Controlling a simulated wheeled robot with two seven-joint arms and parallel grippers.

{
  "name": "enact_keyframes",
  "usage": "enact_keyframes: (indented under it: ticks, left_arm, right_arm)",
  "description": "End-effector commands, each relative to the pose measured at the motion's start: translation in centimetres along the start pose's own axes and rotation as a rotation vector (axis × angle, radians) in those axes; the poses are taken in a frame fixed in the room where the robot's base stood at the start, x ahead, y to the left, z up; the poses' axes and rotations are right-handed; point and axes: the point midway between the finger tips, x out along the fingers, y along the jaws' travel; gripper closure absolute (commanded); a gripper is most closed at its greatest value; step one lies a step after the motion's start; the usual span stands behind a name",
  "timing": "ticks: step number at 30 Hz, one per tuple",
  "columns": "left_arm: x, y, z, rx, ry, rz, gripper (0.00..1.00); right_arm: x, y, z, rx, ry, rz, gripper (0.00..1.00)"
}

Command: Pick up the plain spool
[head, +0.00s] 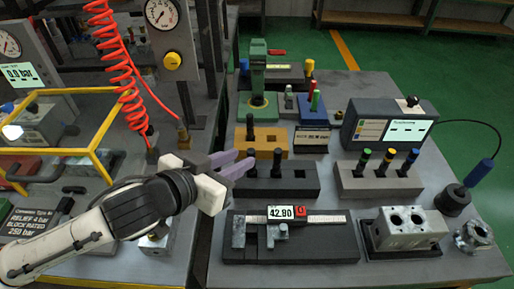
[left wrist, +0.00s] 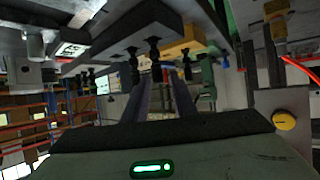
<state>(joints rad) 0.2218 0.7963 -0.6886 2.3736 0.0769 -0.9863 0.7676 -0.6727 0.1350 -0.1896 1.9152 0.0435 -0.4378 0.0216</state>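A plain black spool (head: 277,161) without a coloured band stands upright in the dark grey block (head: 305,183) in the middle of the table. A second dark upright piece (head: 251,141) stands to its left, in the orange block behind. My left gripper (head: 246,164) reaches in from the left, its purple-grey fingers apart at the left end of the dark block. The plain spool is to the right of the fingertips, apart from them. In the left wrist view, the open fingers (left wrist: 163,98) point towards several dark spools (left wrist: 155,58); nothing is seen held. My right gripper is not in view.
Banded spools (head: 388,160) stand in a grey block to the right. A caliper (head: 300,218) on a dark fixture lies in front. A metal valve block (head: 410,228) stands at the front right. A red coiled hose (head: 120,70) hangs near my left arm.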

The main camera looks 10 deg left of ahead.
Motion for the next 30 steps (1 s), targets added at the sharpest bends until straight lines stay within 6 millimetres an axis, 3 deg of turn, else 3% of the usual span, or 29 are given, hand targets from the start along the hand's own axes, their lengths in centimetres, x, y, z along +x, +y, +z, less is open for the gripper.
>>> enact_keyframes:
  ticks: [7, 13, 21, 30]
  left_arm:
    - [3.7, 0.0, -0.1, 0.0, 0.001, -0.001, 0.75]
    - [5.2, 0.1, -0.2, 0.001, 0.001, 0.0, 0.75]
    - [9.0, 0.3, -0.4, 0.001, 0.0, -0.001, 0.75]
    - [9.6, 0.3, -0.3, 0.002, 0.0, 0.001, 0.75]
  right_arm:
    - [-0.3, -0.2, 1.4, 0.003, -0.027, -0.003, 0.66]
    - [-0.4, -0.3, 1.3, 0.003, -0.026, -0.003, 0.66]
    - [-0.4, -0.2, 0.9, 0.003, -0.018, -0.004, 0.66]
    - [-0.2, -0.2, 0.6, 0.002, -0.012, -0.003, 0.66]
